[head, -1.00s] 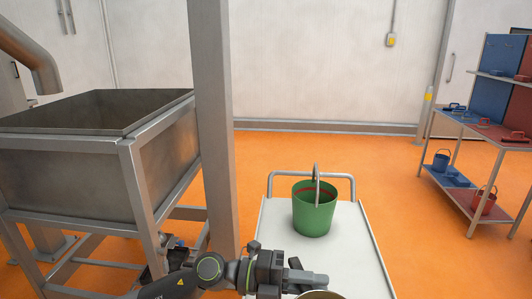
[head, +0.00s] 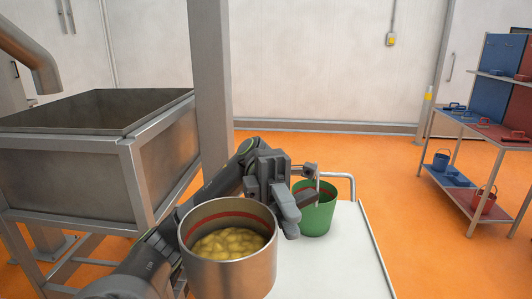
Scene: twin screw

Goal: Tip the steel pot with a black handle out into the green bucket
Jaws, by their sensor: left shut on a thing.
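The steel pot (head: 230,267) is upright in the lower middle of the head view, with yellow lumpy contents (head: 230,244) inside and a red line on its inner wall. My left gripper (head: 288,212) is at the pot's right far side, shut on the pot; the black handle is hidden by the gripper. The green bucket (head: 318,218) stands on a white cart behind and to the right of the pot. My gripper and arm hide the bucket's left part. My right gripper is out of view.
The white cart top (head: 345,265) is clear in front of the bucket and to its right. A large steel hopper (head: 70,165) on a frame and a grey post (head: 211,90) stand at the left. A shelf rack (head: 480,150) with blue and red items stands at the far right.

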